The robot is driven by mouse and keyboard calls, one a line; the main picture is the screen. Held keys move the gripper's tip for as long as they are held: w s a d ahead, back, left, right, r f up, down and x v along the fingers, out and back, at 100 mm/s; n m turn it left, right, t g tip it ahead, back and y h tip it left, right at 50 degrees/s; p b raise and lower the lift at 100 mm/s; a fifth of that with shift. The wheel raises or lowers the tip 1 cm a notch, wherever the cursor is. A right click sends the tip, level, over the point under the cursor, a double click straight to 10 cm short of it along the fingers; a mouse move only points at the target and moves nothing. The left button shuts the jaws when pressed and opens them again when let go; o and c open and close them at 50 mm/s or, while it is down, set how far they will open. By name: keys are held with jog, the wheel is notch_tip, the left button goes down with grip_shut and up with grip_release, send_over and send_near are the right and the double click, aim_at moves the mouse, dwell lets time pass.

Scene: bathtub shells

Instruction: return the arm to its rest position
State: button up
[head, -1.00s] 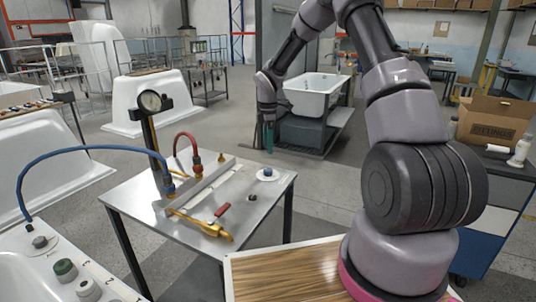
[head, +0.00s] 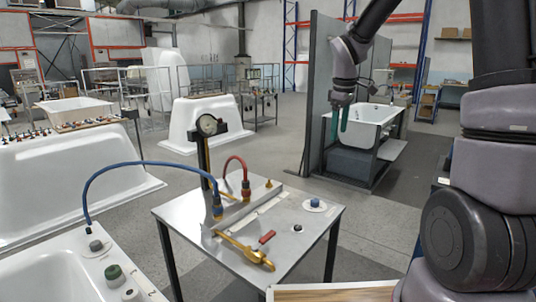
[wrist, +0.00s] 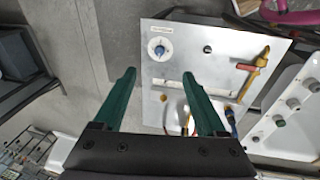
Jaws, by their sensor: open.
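My gripper (head: 339,122) hangs at the end of my raised arm in the head view, above and behind the small metal table (head: 180,213). In the wrist view its two green fingers (wrist: 162,100) are spread apart with nothing between them. The gripper is clear of the table and touches nothing that I can see. My arm comes down the right side of the head view.
The table carries a gauge post (head: 207,125), blue hose (head: 140,163), red hose (head: 235,160), a brass valve (head: 245,252) and a blue knob (head: 315,203). A white tub (head: 375,128) stands behind. Bare floor lies between.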

jog(key=s+r+m+t, duration=0.1)
jog(key=s+r+m, duration=0.3)
jog(key=s, duration=0.4)
jog(key=s+d+r+m+t+y, duration=0.1)
jog(key=s+r+m, duration=0.3)
jog(key=s, duration=0.4)
jog(key=s+d+r+m+t+y, duration=0.1)
jog(key=s+r+m+t, duration=0.2)
jog(key=s+m, duration=0.3)
jog(key=s+r, duration=0.1)
jog(key=s, duration=0.2)
jog(key=shift+r, duration=0.25)
jog(key=shift+w+d, duration=0.1)
